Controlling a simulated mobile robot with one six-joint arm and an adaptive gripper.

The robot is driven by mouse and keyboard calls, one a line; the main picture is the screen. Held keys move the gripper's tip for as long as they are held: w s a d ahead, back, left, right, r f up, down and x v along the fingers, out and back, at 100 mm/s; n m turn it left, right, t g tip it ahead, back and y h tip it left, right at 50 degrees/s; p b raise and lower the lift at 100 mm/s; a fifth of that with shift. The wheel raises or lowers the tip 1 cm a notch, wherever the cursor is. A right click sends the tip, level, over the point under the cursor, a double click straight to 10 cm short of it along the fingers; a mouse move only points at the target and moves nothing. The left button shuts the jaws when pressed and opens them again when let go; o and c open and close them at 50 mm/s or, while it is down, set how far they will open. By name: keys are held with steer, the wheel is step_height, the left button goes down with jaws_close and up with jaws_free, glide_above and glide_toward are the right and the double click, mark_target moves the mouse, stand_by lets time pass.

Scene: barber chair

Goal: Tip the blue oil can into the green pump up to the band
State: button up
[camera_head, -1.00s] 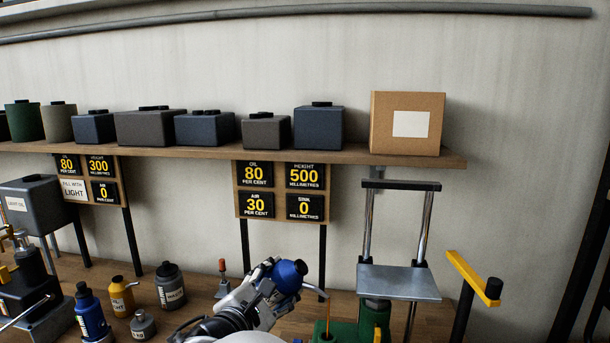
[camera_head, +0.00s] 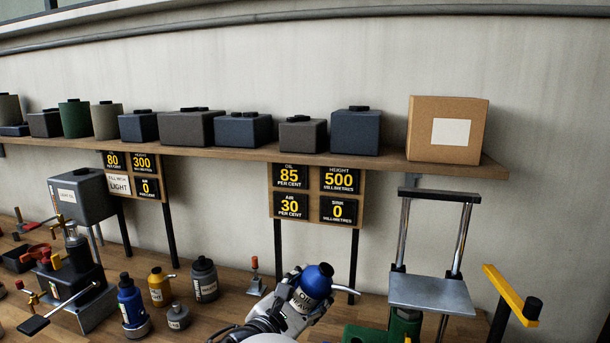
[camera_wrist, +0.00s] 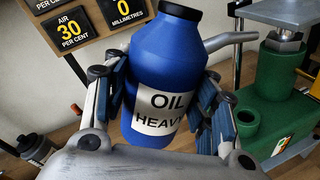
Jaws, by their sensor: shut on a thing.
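My gripper (camera_wrist: 163,112) is shut on the blue oil can (camera_wrist: 166,45), with a finger on each side of its body. The can's white label reads OIL HEAVY. In the head view the can (camera_head: 316,281) is close to upright, and its grey spout (camera_head: 345,290) points right, towards the green pump (camera_head: 404,326). No oil stream shows from the spout. In the wrist view the pump (camera_wrist: 271,82) stands to the right of the can, with an open green filler neck (camera_wrist: 247,121) and a coloured gauge (camera_wrist: 281,146) on its base.
The sign board above reads OIL 85 per cent (camera_head: 290,177) and AIR 30 per cent. A metal press plate (camera_head: 430,293) and a yellow lever (camera_head: 510,293) stand at right. Another blue bottle (camera_head: 131,302), a yellow can (camera_head: 160,287) and a grey bottle (camera_head: 204,280) stand at left.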

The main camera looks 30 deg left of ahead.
mark_target(307, 284)
steer(key=shift+w+d+f+n+t+p, duration=0.1)
steer(key=shift+d+f+n+t+p, duration=0.1)
steer(key=shift+f+n+p, duration=0.4)
steer(key=shift+d+f+n+t+p, duration=0.1)
steer(key=shift+d+f+n, duration=0.1)
steer(key=shift+n, duration=0.7)
steer(key=shift+r+p, duration=1.65)
steer(key=shift+r, duration=0.95)
steer(key=shift+f, duration=0.1)
